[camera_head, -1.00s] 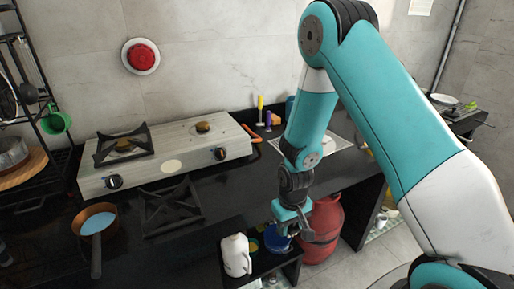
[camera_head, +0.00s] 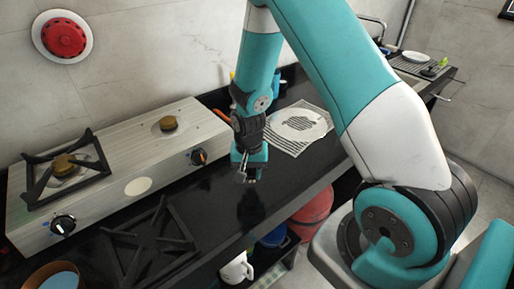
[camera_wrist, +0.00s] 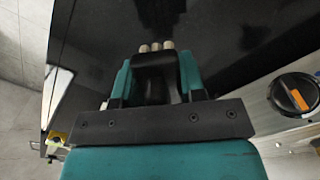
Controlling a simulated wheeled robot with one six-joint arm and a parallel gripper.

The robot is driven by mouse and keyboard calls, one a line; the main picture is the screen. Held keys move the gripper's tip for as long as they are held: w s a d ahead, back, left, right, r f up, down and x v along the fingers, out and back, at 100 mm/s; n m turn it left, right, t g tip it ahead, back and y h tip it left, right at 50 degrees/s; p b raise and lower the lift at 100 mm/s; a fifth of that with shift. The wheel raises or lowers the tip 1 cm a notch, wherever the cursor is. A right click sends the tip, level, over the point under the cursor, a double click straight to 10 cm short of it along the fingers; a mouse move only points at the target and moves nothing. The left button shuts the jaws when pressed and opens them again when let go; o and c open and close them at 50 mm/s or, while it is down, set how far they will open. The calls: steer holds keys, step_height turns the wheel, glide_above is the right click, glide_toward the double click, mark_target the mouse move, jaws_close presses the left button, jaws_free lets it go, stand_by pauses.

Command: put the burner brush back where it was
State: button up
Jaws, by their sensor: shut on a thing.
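My gripper (camera_head: 250,172) hangs over the black counter, in front of the right end of the stove. In the wrist view my gripper (camera_wrist: 157,78) is shut on a dark thing with several beige tips (camera_wrist: 157,47), which I take for the burner brush. Most of it is hidden between the teal fingers. In the head view the brush is too small and too covered by the gripper to make out.
The two-burner stove (camera_head: 125,165) stands at the left, one grate on it. A loose black grate (camera_head: 150,240) lies in front. A patterned plate on a striped mat (camera_head: 283,140) lies at right. A red cylinder (camera_head: 313,210) and a white jug (camera_head: 236,268) are below.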

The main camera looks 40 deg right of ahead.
steer(key=d+m, duration=0.1)
steer(key=m, duration=0.4)
steer(key=w+d+r+m+b, duration=0.1)
steer(key=d+m, duration=0.1)
steer(key=m, duration=0.2)
steer(key=w+d+r+m, duration=0.1)
steer(key=m, duration=0.4)
steer(key=shift+w+d+r+m, duration=0.1)
steer(key=shift+d+r+m, duration=0.15)
steer(key=shift+d+m, duration=0.1)
steer(key=f+m+b, duration=0.2)
steer(key=f+b, duration=0.1)
steer(key=d+f+m+b, duration=0.1)
steer(key=f+m+b, duration=0.1)
steer(key=f+b, duration=0.1)
steer(key=shift+w+d, duration=0.1)
steer(key=shift+w, duration=0.1)
steer(key=shift+f+b, duration=0.55)
steer(key=shift+b, duration=0.1)
steer(key=o, duration=1)
steer(key=shift+r, duration=0.1)
step_height(320, 180, up, 17)
steer(key=shift+r+b, duration=0.1)
steer(key=shift+b, duration=0.2)
